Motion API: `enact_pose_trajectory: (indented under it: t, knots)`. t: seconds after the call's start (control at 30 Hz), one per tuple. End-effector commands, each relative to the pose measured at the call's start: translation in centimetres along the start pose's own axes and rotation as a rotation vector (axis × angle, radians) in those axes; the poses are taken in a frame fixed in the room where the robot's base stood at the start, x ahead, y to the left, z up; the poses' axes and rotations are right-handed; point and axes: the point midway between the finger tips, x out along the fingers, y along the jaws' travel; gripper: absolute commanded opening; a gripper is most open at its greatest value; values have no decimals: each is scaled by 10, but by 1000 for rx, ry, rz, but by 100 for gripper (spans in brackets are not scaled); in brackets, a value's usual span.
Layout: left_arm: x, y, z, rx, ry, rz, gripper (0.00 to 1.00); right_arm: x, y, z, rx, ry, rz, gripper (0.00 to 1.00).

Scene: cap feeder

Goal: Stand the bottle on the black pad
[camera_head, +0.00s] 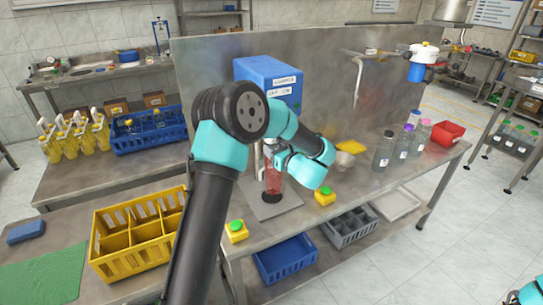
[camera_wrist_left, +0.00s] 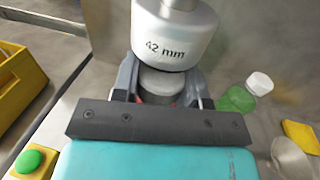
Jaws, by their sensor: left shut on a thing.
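A clear bottle with reddish contents (camera_head: 273,181) is upright at the blue machine, directly over the black pad (camera_head: 271,198) on a grey plate. I cannot tell whether its base touches the pad. My left gripper (camera_head: 271,160) is shut around the bottle's upper part. In the left wrist view the bottle's pale cap or top (camera_wrist_left: 162,83) shows between the fingers of my left gripper (camera_wrist_left: 158,92). The white capping head marked 42 mm (camera_wrist_left: 174,40) is right above it. My right gripper is not in view.
The blue machine (camera_head: 268,75) stands behind. Yellow boxes with green buttons (camera_head: 237,231) (camera_head: 325,197) flank the plate. Bottles (camera_head: 384,150) and a red bin (camera_head: 447,133) stand at right. A yellow crate (camera_head: 132,238) is at left.

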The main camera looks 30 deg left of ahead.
Motion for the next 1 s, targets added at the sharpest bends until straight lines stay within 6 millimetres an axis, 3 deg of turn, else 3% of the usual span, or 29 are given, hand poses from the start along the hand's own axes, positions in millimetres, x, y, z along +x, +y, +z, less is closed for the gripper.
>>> enact_pose_trajectory:
  t: [0.27,0.63,1.0]
  knots:
    - [14,0,0,-1,-2,1,0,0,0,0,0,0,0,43]
    - [13,0,-32,1,-1,0,0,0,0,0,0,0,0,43]
    - [13,0,-35,-1,-2,0,0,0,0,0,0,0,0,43]
